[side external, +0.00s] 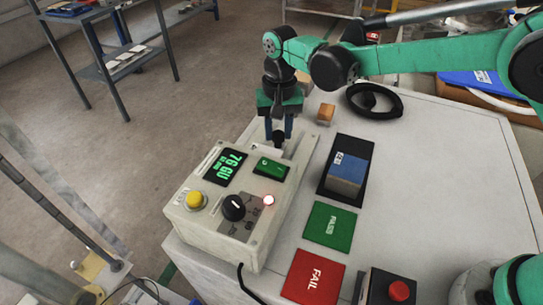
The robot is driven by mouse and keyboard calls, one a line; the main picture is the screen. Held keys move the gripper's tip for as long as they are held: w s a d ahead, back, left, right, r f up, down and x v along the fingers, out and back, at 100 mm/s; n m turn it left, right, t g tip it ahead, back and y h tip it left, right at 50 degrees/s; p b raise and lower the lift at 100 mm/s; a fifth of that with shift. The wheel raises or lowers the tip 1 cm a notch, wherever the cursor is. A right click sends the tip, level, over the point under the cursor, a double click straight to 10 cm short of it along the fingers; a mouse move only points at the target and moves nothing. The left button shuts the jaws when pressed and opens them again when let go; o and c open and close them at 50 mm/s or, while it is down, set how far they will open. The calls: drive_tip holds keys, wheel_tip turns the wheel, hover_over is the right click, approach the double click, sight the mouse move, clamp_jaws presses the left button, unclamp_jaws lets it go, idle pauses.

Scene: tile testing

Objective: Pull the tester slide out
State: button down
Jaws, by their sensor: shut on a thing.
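The tester (218,240) is a beige box on the left edge of the white bench, with a lit green readout, a yellow button, a black knob and a red-lit button. At its far end a pale plate (266,148), which looks like the slide, shows beneath my gripper. My gripper (278,142) points down there, shut on a small dark part that looks like the slide's handle. The fingers hide most of the grasp. I cannot tell how far the slide is out.
A green pad (329,227), a red FAIL pad (313,278) and a red-button box (399,291) lie nearer. A wooden block (326,113) and black ring (374,100) are behind. The bench's right side is clear.

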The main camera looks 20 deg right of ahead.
drive_tip(key=shift+w+d, duration=1.9)
drive_tip(key=c, duration=0.6)
unclamp_jaws()
drive_tip(key=shift+o, duration=0.2)
drive_tip(key=shift+r, duration=0.1)
wheel_tip(320, 180, up, 6)
drive_tip(key=shift+f, duration=0.1)
